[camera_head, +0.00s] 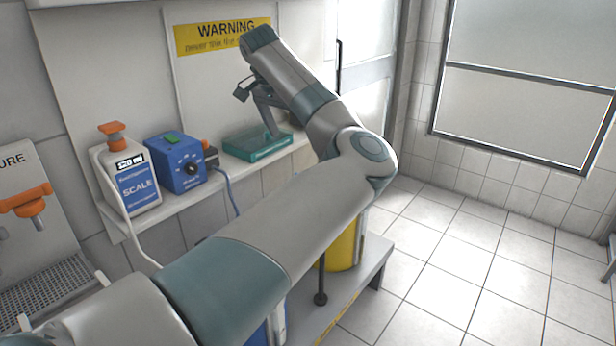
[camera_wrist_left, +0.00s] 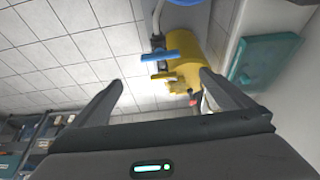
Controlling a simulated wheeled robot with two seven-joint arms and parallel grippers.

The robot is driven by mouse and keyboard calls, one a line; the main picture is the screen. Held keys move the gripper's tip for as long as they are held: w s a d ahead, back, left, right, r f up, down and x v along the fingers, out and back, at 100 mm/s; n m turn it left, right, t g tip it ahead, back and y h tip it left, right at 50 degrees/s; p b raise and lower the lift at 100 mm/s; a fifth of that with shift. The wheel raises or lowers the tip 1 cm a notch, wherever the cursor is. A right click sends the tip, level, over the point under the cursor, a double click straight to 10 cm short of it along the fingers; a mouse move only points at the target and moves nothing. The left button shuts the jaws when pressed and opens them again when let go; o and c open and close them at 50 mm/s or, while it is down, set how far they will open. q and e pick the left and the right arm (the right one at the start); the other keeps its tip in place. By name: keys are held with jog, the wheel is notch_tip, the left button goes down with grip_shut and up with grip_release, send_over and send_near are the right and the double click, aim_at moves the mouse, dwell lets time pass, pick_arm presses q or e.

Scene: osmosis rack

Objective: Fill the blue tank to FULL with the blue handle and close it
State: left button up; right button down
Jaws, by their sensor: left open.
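My left gripper (camera_head: 258,112) is open in front of the wall shelf, with its arm crossing the head view from the left. In the left wrist view the gripper (camera_wrist_left: 162,80) is empty, its fingers spread wide. A blue handle (camera_wrist_left: 158,56) shows beyond the fingers, apart from them, beside a yellow tank (camera_wrist_left: 190,55). A blue piece (camera_wrist_left: 185,2) at the top edge may be the blue tank. In the head view a blue surface (camera_head: 262,334) shows low behind my arm, mostly hidden. The fill level cannot be read. My right gripper is not in view.
A teal tray (camera_head: 258,148), a blue dial box (camera_head: 181,163) and a white scale bottle (camera_head: 130,180) stand on the shelf. The yellow tank (camera_head: 343,250) stands on a low grey platform (camera_head: 350,305). The tiled floor at right is clear.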

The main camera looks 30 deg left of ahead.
pick_arm(q)
jog(key=p+x, duration=0.3)
jog(key=x, duration=1.2)
jog(key=shift+f, duration=0.15)
jog(key=shift+x, duration=0.9)
jog(key=shift+a, duration=0.1)
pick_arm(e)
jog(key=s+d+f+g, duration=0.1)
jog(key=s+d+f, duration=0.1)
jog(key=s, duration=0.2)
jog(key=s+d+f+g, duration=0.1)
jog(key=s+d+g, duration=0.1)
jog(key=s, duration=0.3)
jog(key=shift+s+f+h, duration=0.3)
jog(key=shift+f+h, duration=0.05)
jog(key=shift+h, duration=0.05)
pick_arm(q)
jog(key=shift+s, duration=0.1)
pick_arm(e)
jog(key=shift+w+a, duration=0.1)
pick_arm(q)
jog(key=shift+c, duration=0.9)
jog(key=c, duration=0.7)
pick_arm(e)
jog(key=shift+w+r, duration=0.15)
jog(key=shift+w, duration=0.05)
